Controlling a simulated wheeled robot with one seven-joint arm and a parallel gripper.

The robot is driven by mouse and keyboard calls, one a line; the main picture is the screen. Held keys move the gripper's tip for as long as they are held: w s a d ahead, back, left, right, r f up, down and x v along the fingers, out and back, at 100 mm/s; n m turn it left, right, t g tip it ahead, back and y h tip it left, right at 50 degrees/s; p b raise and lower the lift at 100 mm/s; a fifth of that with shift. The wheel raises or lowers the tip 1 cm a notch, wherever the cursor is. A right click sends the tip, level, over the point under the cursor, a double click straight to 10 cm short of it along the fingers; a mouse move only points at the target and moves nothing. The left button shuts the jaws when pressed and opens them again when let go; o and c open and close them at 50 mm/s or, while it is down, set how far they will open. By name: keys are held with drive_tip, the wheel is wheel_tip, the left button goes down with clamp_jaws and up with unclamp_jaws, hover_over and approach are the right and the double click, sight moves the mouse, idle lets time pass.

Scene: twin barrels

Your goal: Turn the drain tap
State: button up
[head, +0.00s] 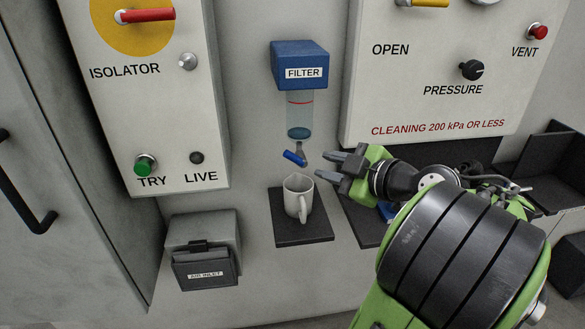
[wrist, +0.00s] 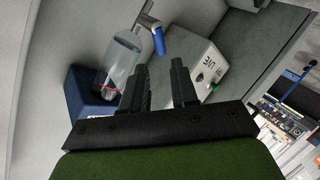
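The drain tap (head: 294,158) has a blue handle and hangs below the clear bowl of the filter (head: 300,65). The handle slants down to the right. My gripper (head: 324,165) is to the right of the tap, apart from it, with its fingers pointing left. The fingers are spread and nothing is between them. In the wrist view the blue tap handle (wrist: 158,40) shows beyond the fingertips of my gripper (wrist: 160,78). The filter bowl (wrist: 122,58) shows to the left of the handle there, partly behind the left finger.
A white jug (head: 298,197) stands on a dark shelf (head: 300,236) beneath the tap. The isolator panel (head: 160,110) is at left, and a pressure panel (head: 425,75) is above my arm. An air inlet box (head: 204,250) sits low at left. Dark trays (head: 548,170) are at right.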

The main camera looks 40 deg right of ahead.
sight(294, 157)
drive_tip(key=b+x, duration=0.1)
drive_tip(key=x, duration=1)
drive_tip(key=shift+w, duration=0.45)
drive_tip(key=shift+r, duration=0.1)
